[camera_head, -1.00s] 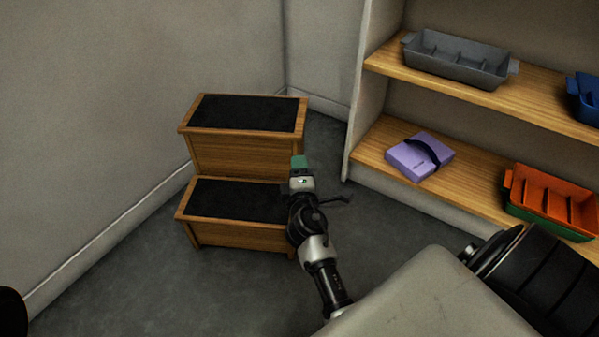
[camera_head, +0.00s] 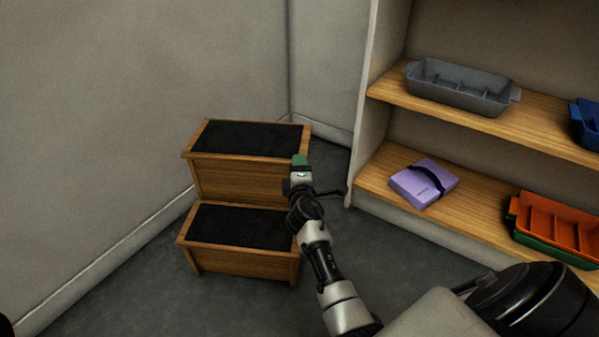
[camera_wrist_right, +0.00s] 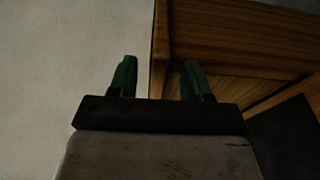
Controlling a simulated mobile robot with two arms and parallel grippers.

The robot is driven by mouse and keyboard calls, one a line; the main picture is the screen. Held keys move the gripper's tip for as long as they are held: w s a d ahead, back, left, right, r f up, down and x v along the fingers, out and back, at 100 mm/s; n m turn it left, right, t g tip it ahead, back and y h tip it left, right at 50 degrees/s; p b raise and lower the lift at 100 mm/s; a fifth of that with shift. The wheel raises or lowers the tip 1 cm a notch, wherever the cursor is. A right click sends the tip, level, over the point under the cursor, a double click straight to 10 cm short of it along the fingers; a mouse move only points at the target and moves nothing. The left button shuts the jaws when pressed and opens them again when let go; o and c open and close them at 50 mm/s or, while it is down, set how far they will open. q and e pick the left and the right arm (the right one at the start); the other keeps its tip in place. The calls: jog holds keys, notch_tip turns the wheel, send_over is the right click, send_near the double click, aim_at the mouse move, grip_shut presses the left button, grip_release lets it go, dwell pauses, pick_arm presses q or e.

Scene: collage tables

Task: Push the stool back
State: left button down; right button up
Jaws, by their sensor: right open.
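The stool (camera_head: 245,262) is a wooden two-step stool with black treads, standing upright on the grey floor by the left wall, near the corner. My right gripper (camera_head: 299,160) is at the right end of the stool's upper step, overlapping its front edge in the head view. In the right wrist view, the gripper's two green fingers (camera_wrist_right: 159,78) are spread apart with nothing between them. The stool's wood (camera_wrist_right: 235,40) shows behind and right of the fingers there; I cannot tell whether they touch it. My left gripper is not in view.
A shelf unit (camera_head: 372,213) stands to the right, with a narrow floor gap between it and the stool. It holds a grey tray (camera_head: 460,87), a purple box (camera_head: 424,184), an orange tray (camera_head: 555,222) and a blue bin (camera_head: 585,122). Bare floor lies in front of the stool.

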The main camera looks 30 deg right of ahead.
grip_shut()
jog(key=shift+f, duration=0.1)
dwell(1.2)
